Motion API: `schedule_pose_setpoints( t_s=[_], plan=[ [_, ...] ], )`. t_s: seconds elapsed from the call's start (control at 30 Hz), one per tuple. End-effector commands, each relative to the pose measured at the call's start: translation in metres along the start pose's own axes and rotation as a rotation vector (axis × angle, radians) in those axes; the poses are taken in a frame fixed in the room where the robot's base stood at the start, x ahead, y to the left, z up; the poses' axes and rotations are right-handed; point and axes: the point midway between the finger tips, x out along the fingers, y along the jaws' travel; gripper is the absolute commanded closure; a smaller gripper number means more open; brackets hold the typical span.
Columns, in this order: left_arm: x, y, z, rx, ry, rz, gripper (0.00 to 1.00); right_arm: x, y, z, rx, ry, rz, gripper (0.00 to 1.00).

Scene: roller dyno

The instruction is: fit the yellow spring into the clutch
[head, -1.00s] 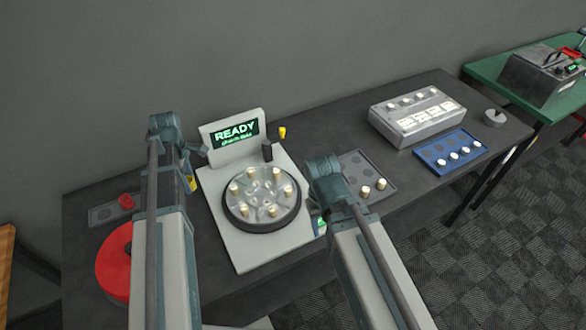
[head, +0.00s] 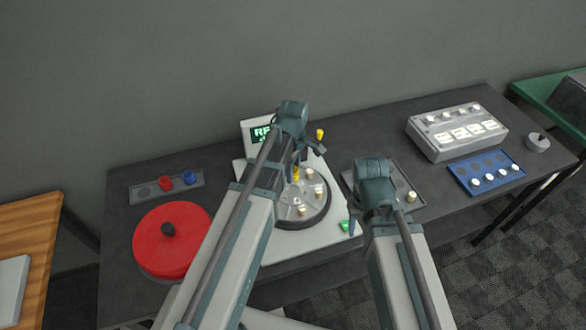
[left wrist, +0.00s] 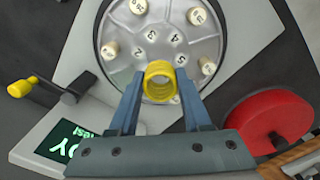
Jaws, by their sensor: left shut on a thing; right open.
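The yellow spring (left wrist: 159,80) is a short coil between the two fingers of my left gripper (left wrist: 158,86), which is shut on it. In the head view the spring (head: 296,173) hangs under my left gripper (head: 298,160), over the far part of the clutch (head: 318,218). The clutch is a round grey disc with pale rollers and numbers on its face. In the left wrist view the spring overlaps the clutch face (left wrist: 178,20) near its edge; whether it touches is unclear. My right gripper (head: 354,215) is open and empty, right of the clutch.
A display (head: 261,134), partly hidden, stands behind the clutch, near a yellow-knobbed crank (head: 320,134). A red disc (head: 165,245) and a tray (head: 147,190) with red and blue springs are left. A grey box (head: 455,133) and blue tray (head: 462,178) are right.

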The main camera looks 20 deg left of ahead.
Motion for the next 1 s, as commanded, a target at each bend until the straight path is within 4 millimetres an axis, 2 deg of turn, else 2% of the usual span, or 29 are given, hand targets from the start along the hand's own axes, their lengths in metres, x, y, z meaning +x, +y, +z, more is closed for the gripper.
schedule_pose_setpoints(
  t_s=[0.27, 0.67, 1.0],
  plan=[
    [0.015, 0.0, -0.001, -0.001, 0.0, 0.0, 1.0, 0.015, -0.002, -0.001, 0.0, 0.0, 0.0, 0.5],
    [0.06, 0.0, -0.001, -0.001, 0.0, 0.0, 1.0, 0.06, -0.006, -0.004, 0.002, 0.0, 0.0, 0.5],
    [0.062, 0.0, -0.001, -0.001, 0.0, 0.0, 1.0, 0.062, -0.006, -0.004, 0.002, 0.0, 0.0, 0.5]
  ],
)
